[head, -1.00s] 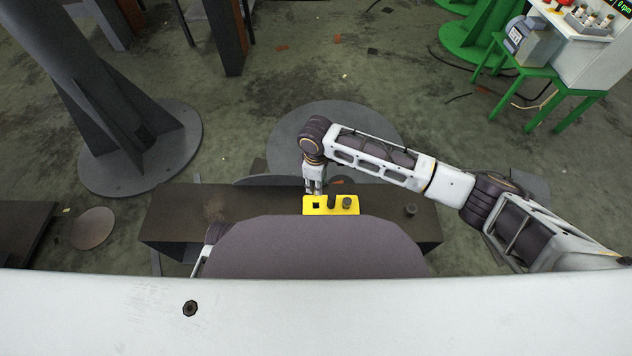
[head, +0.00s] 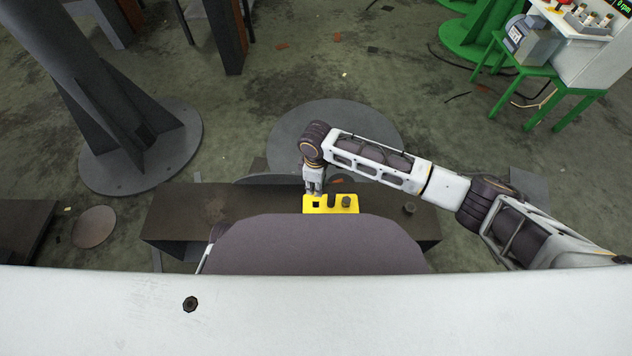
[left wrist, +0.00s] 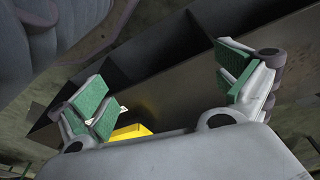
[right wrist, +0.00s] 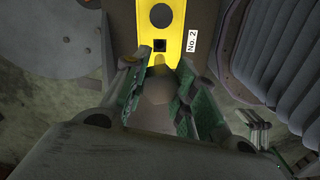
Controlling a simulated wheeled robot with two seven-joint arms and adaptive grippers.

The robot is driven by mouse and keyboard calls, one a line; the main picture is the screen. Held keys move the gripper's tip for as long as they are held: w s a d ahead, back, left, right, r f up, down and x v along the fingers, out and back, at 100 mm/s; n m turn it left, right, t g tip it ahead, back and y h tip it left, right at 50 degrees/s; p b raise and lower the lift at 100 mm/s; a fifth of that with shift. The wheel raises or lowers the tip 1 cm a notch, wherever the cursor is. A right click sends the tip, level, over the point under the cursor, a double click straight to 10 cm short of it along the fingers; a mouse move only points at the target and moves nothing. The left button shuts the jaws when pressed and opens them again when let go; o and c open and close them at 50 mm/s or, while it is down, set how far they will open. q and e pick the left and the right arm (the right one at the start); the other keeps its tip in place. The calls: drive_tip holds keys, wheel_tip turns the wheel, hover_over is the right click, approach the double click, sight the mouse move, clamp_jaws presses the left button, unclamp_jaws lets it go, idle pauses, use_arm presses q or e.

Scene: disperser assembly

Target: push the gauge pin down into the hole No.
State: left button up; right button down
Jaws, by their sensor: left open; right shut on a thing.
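The yellow block (head: 356,205) sits on the dark bench, with a square hole and darker round features along it. In the right wrist view the block (right wrist: 174,72) shows a round dark feature, a square hole and a "No. 2" label beside it. My right gripper (head: 314,188) is at the block's far left side. Its green pads close on a brownish-grey piece (right wrist: 156,92), seemingly the gauge pin. Its lower end is hidden, so I cannot tell how it sits to a hole. My left gripper (left wrist: 165,90) is open and empty; the block's yellow edge (left wrist: 130,133) shows beyond it.
The dark bench (head: 180,215) is mostly bare left of the block. A small round dark part (head: 409,208) stands on its right end. A grey column (head: 75,80) rises at the left. A green stand (head: 535,75) with a machine is at the upper right.

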drive_tip(key=shift+f, duration=0.55)
drive_tip(key=shift+f+b, duration=0.5)
drive_tip(key=shift+f, duration=0.7)
use_arm(q)
drive_tip(key=shift+d+r, duration=0.15)
drive_tip(key=shift+r, duration=0.35)
drive_tip(key=shift+d+r, duration=0.15)
drive_tip(key=shift+r, duration=0.35)
use_arm(e)
drive_tip(key=shift+f, duration=0.35)
use_arm(q)
drive_tip(key=shift+w+r, duration=0.15)
drive_tip(key=shift+w, duration=0.15)
drive_tip(key=shift+r+p, duration=1.45)
drive_tip(key=shift+r, duration=0.05)
drive_tip(key=shift+f+b, duration=0.9)
use_arm(e)
drive_tip(key=shift+f, duration=2.2)
